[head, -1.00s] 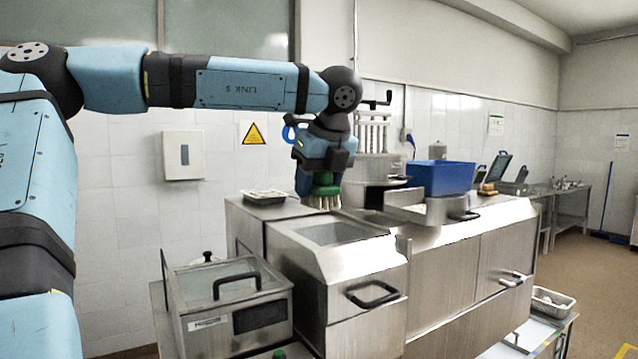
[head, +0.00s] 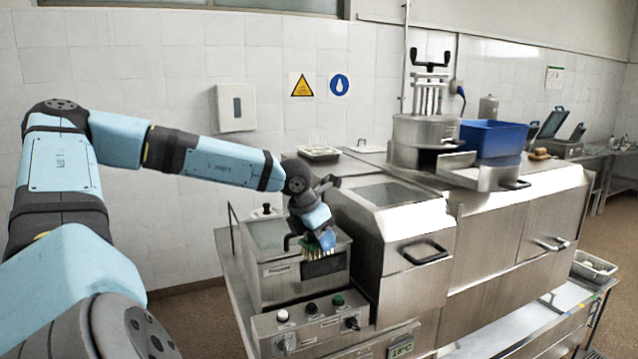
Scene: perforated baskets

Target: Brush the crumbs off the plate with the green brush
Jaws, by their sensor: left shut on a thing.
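My left gripper (head: 317,234) is shut on the green brush (head: 322,242), whose pale bristles point down. The brush is in front of the upper right part of a lidded steel box (head: 275,281). I cannot tell whether the bristles touch the box. No crumbs can be made out. My right gripper is not in view.
A shallow tray (head: 318,152) stands on the back left of the counter. A blue bin (head: 491,138) and a steel press (head: 425,128) stand farther right. A knobbed control panel (head: 311,318) is below the box.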

